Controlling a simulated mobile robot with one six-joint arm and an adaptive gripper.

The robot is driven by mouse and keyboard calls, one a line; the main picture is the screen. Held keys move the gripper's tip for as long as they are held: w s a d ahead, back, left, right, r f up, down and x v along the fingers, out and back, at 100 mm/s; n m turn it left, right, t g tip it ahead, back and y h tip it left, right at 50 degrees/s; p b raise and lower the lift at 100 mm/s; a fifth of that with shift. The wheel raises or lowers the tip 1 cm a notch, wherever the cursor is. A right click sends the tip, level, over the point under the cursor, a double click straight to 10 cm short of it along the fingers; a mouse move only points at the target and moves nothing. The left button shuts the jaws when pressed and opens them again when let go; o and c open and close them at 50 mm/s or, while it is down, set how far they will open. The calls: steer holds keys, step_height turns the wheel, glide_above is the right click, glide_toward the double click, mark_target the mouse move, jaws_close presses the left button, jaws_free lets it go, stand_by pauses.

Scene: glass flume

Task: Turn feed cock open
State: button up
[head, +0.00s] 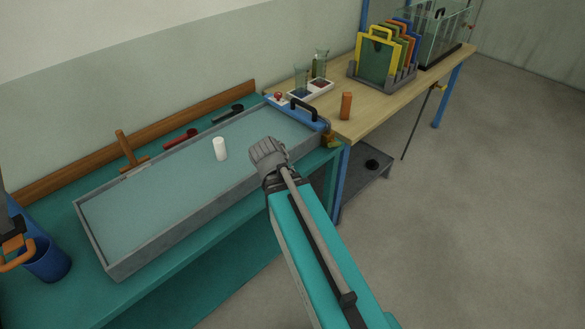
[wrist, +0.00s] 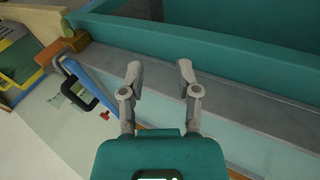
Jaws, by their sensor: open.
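A small red knob (head: 278,96) sits at the far end of the long grey-walled flume tray (head: 180,238), beside a blue block with a black handle (head: 303,105). The knob also shows small at left in the wrist view (wrist: 104,115). A brass-coloured fitting (head: 333,142) is at the tray's far right corner. I cannot tell for sure which of these is the feed cock. My gripper (head: 268,152) is over the tray's near right wall. In the wrist view its two fingers (wrist: 160,70) are apart with nothing between them, away from both the knob and the fitting.
A white cylinder (head: 219,148) stands in the tray. A wooden bench (head: 380,106) holds beakers, an orange cylinder (head: 346,106), racked panels and a glass tank.

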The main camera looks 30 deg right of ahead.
steer(key=s+a+f+m+g+y, duration=0.1)
steer(key=s+a+y, duration=0.1)
steer(key=a, duration=0.4)
steer(key=s+a+f+m+g+y, duration=0.1)
steer(key=s+a+m+g+y, duration=0.1)
steer(key=a, duration=0.5)
steer(key=shift+s+f+y, duration=0.3)
steer(key=shift+s+y, duration=0.2)
steer(key=shift+s, duration=0.2)
